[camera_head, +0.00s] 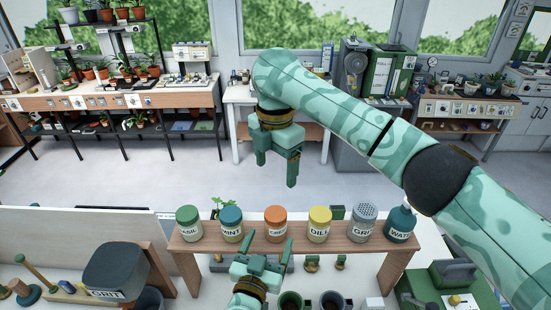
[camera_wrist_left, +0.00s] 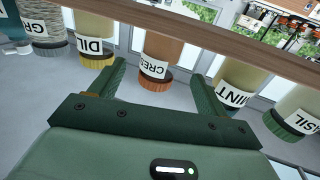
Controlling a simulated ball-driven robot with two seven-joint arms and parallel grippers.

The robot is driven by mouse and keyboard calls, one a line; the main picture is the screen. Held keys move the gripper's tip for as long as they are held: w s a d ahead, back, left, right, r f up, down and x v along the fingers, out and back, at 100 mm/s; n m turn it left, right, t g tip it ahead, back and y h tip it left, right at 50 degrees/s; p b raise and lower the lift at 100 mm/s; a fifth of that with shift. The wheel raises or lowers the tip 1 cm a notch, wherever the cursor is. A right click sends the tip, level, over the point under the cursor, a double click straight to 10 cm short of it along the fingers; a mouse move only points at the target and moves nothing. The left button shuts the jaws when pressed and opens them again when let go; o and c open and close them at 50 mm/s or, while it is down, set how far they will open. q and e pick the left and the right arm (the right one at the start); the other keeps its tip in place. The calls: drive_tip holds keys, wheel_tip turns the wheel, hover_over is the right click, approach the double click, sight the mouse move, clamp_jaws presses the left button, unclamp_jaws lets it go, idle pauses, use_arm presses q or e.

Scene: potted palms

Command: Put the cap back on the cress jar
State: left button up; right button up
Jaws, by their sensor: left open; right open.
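The cress jar (camera_head: 276,231) stands upright on the small wooden shelf between the mint and dill jars. An orange cap (camera_head: 275,212) sits on top of it, seemingly level; I cannot tell how tight it is. In the left wrist view, which is upside down, the jar (camera_wrist_left: 163,47) and its ridged orange cap (camera_wrist_left: 155,84) appear between my fingers. My left gripper (camera_head: 269,246) is open and empty, low on the near side of the jar and apparently apart from it. My right gripper (camera_head: 276,170) is open and empty, pointing down above and beyond the jar row.
On the shelf (camera_head: 190,246) stand the basil jar (camera_head: 189,225), mint jar (camera_head: 231,224), dill jar (camera_head: 319,224), grit shaker (camera_head: 363,222) and water bottle (camera_head: 400,224). A dark grit container (camera_head: 115,272) stands at left. Pots lie below the shelf.

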use_arm(q)
drive_tip(key=v, duration=0.8)
drive_tip(key=shift+s+a, duration=0.1)
drive_tip(key=shift+s, duration=0.05)
